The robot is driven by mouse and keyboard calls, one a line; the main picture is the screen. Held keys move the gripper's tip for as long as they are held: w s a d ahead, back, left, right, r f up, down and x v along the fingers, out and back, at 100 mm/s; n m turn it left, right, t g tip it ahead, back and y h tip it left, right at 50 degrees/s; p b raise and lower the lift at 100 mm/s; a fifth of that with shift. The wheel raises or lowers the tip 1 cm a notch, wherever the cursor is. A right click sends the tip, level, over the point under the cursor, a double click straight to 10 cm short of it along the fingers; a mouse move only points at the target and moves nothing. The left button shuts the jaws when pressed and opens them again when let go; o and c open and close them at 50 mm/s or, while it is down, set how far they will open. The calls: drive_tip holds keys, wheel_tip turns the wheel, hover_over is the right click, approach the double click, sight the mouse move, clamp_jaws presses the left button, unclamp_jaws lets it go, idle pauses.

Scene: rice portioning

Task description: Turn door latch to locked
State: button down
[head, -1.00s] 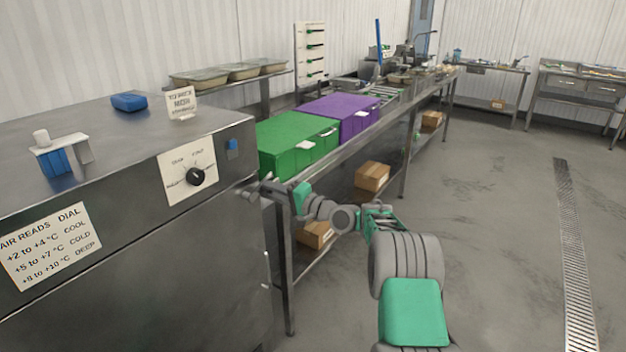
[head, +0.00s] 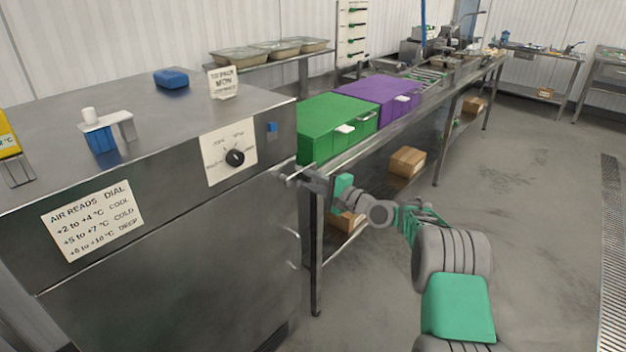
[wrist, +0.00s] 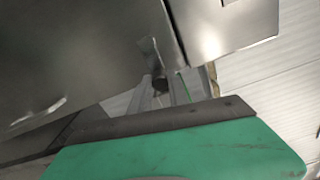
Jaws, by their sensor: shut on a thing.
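The steel cabinet (head: 170,260) stands at the left, its front door closed as far as I can see. My gripper (head: 290,178) is at the cabinet's upper right front corner, below the dial. In the wrist view, my gripper (wrist: 162,88) is shut on a small dark knob-like end below a bent metal tab, which looks like the door latch (wrist: 148,50). In the head view the latch is too small and covered to make out. I cannot tell its exact turn angle.
A dial plate (head: 216,168) and a sign (head: 95,222) are on the cabinet front. A door handle (head: 294,240) sticks out lower down. The green box (head: 335,122) and purple box (head: 375,95) stand on the bench beside my arm. Floor at the right is open.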

drive_tip(key=c, duration=1.3)
unclamp_jaws()
drive_tip(key=shift+o, duration=0.2)
drive_tip(key=shift+s+d, duration=0.25)
drive_tip(key=shift+d, duration=0.1)
drive_tip(key=b+v, duration=0.1)
drive_tip(key=v, duration=0.6)
